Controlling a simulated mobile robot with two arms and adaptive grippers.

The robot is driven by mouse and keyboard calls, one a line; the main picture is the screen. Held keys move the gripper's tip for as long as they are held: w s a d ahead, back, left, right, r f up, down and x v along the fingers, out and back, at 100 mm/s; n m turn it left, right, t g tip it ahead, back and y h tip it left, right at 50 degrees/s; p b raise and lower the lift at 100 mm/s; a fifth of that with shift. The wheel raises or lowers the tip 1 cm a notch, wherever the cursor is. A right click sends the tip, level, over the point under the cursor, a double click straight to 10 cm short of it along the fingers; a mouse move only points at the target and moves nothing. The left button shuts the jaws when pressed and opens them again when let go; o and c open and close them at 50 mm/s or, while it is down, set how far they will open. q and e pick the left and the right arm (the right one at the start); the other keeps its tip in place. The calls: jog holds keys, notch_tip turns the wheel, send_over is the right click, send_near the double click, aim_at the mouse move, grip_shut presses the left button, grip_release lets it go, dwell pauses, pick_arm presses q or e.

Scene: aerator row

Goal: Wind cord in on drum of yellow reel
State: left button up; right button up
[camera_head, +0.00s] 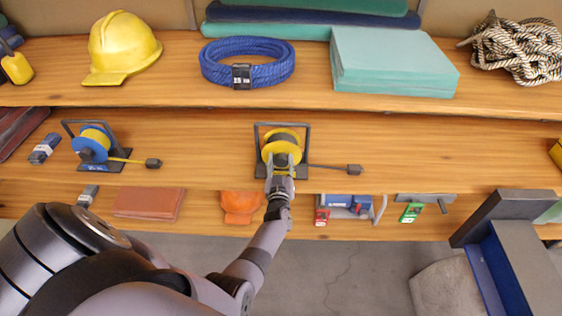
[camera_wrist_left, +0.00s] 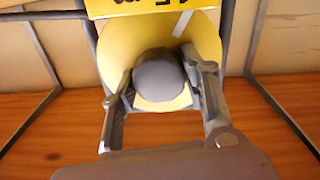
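The yellow reel (camera_head: 269,147) stands in its dark frame (camera_head: 306,140) on the middle shelf. A short dark cord (camera_head: 325,166) runs right from it along the shelf to a dark plug (camera_head: 354,169). My left gripper (camera_head: 282,168) reaches the reel's front and hides part of it. In the left wrist view its two fingers (camera_wrist_left: 160,92) stand on either side of a round grey knob (camera_wrist_left: 158,78) in front of the yellow drum face (camera_wrist_left: 112,52). Whether they press on the knob I cannot tell. My right gripper is not in view.
A blue reel (camera_head: 91,143) with yellow cord stands at left on the same shelf. Above are a yellow helmet (camera_head: 122,45), a blue coil (camera_head: 222,73) and a teal stack (camera_head: 390,62). The shelf right of the plug is mostly clear.

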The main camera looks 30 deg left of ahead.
pick_arm(q)
jog(key=o, duration=0.4)
